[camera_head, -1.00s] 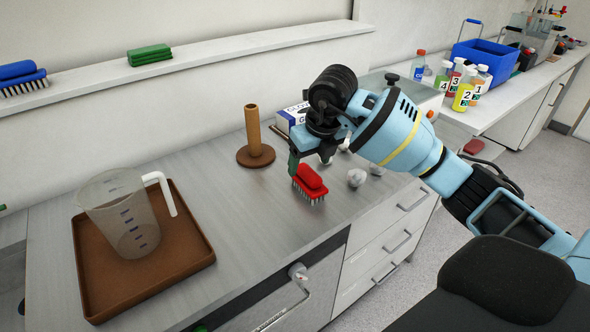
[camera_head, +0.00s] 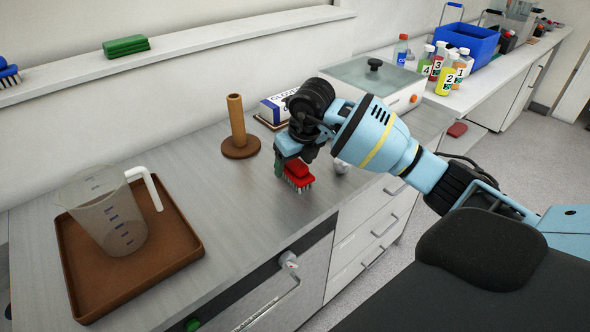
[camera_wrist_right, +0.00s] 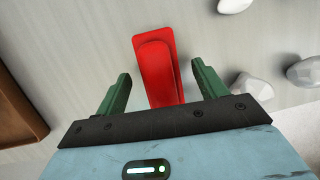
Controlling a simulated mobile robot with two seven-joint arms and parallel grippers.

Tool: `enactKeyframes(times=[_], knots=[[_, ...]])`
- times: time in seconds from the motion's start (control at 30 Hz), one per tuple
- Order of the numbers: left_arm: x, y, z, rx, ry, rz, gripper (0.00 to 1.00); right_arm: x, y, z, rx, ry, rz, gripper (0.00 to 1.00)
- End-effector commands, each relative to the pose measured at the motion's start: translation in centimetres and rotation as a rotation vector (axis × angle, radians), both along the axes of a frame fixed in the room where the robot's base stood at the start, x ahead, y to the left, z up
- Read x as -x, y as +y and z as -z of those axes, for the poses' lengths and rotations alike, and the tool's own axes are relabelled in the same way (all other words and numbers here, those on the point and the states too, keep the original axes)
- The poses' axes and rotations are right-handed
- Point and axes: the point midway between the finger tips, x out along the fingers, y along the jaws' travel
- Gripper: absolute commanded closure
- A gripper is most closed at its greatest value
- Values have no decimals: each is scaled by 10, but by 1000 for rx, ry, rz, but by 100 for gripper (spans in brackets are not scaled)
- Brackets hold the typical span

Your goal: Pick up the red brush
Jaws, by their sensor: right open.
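The red brush (camera_head: 298,173) stands bristles down on the grey counter, near its front edge. My right gripper (camera_head: 290,165) is directly over it and hides part of it in the head view. In the right wrist view the brush (camera_wrist_right: 158,68) lies between the two green fingers of the open right gripper (camera_wrist_right: 160,90), with a gap on each side. The brush's near end is hidden behind the gripper body. My left gripper is not in view.
A brown post on a round base (camera_head: 238,140) stands left of the brush. A measuring jug (camera_head: 108,215) sits in a brown tray (camera_head: 180,262). White lumps (camera_wrist_right: 250,87) lie right of the brush in the wrist view. A glove box (camera_head: 275,108) is behind.

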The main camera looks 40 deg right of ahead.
Motion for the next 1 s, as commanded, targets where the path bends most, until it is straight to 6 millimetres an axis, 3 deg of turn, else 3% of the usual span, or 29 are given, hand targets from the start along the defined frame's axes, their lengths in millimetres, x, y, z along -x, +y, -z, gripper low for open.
enactKeyframes(times=[0.17,0.43,0.8,1.0], knots=[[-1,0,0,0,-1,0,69,-5,0,17,0,0,0,29],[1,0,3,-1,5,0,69,-6,0,18,0,-2,0,29],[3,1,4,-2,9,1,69,-6,0,18,0,-2,0,78],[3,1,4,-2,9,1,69,-6,0,17,0,-3,0,79]])
